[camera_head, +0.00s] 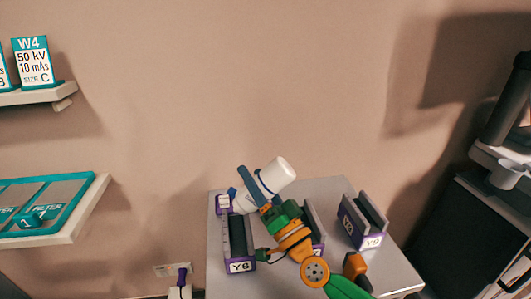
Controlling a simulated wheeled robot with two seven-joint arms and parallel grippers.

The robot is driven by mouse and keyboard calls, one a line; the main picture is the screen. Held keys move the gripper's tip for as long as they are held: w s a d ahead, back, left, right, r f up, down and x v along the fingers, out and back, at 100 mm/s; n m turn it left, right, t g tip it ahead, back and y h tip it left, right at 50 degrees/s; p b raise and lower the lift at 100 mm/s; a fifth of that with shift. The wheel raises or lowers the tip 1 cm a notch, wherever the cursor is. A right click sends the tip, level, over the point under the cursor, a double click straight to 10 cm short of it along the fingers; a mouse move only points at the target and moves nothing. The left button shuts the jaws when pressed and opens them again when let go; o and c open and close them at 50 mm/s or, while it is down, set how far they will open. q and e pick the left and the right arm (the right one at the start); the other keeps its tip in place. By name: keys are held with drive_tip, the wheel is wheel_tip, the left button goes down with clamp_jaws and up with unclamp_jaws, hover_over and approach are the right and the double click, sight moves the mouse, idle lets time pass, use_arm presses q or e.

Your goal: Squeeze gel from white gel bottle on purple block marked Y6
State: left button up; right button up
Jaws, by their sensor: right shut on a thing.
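The white gel bottle (276,174) has a dark blue ring and is tilted, its wide end up to the right and its narrow end down to the left. My right gripper (257,192) is shut on it above the table. The purple block marked Y6 (239,267) stands at the table's left front, with dark grey upright sides. The bottle's narrow end is over or near the far end of this block; the exact gap and any gel cannot be made out. My left gripper is not in view.
The grey table (330,188) also holds a purple block marked Y9 (372,241) at right and another block (318,248), partly hidden by my right arm. A small purple piece (223,204) is at the far left. Shelves (60,232) are at left, dark equipment (470,240) at right.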

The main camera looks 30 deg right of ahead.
drive_tip(key=shift+w+a+n+g+y+p, duration=0.1)
drive_tip(key=shift+a+n+g+y+p, duration=0.5)
drive_tip(key=shift+n, duration=0.5)
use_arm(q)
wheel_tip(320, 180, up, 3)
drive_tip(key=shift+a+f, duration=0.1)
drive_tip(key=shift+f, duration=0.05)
use_arm(e)
drive_tip(key=shift+f+n, duration=0.3)
drive_tip(key=shift+f, duration=0.05)
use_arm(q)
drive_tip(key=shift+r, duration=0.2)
use_arm(e)
drive_tip(key=shift+r, duration=0.1)
drive_tip(key=shift+o, duration=0.3)
drive_tip(key=c, duration=0.6)
drive_tip(key=o, duration=0.7)
drive_tip(key=shift+c, duration=0.8)
